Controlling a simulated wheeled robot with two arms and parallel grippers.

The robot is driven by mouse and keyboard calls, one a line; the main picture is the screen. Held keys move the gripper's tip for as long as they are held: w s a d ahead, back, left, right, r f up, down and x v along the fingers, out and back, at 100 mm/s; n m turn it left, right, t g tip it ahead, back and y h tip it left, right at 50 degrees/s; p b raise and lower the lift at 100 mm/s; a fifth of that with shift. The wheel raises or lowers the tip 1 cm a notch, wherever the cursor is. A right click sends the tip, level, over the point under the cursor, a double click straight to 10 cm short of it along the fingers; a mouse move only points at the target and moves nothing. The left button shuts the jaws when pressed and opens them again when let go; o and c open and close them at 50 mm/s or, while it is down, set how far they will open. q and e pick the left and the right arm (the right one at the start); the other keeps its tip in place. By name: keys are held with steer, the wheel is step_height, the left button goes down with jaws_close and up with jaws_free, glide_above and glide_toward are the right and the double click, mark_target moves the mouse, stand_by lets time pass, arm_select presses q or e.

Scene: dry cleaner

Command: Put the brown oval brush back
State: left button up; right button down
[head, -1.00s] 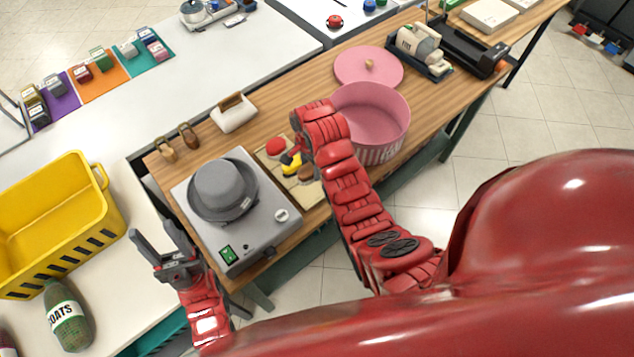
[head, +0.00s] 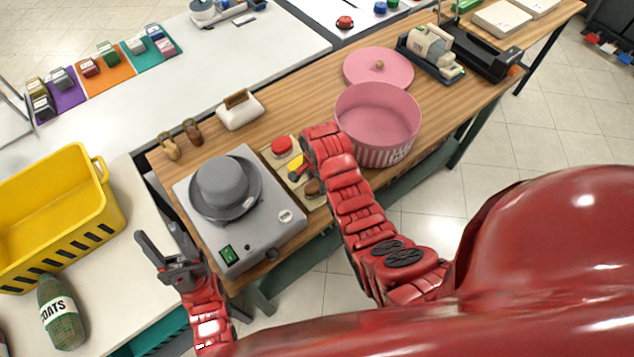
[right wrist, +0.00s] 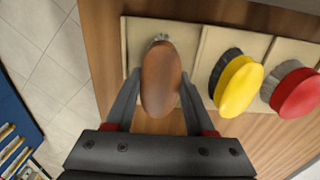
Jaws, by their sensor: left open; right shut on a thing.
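The brown oval brush (right wrist: 160,78) is between the fingers of my right gripper (right wrist: 160,75), which is shut on it. It is at the end pad of a beige board (right wrist: 135,35), beside the yellow brush (right wrist: 236,85) and the red brush (right wrist: 297,92). I cannot tell whether its bristles touch the pad. In the head view the brown brush (head: 312,187) shows below the yellow one, and my right wrist hides much of the right gripper. My left gripper (head: 157,238) is open and empty, left of the grey hat machine.
The grey machine with a hat (head: 224,187) stands left of the board. A pink round box (head: 378,115) and its lid (head: 378,68) stand to the right. A yellow crate (head: 60,200) and a green bottle (head: 62,315) are at far left.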

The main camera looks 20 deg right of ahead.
steer(key=shift+c, duration=1.3)
jaws_free()
steer(key=shift+r, duration=0.2)
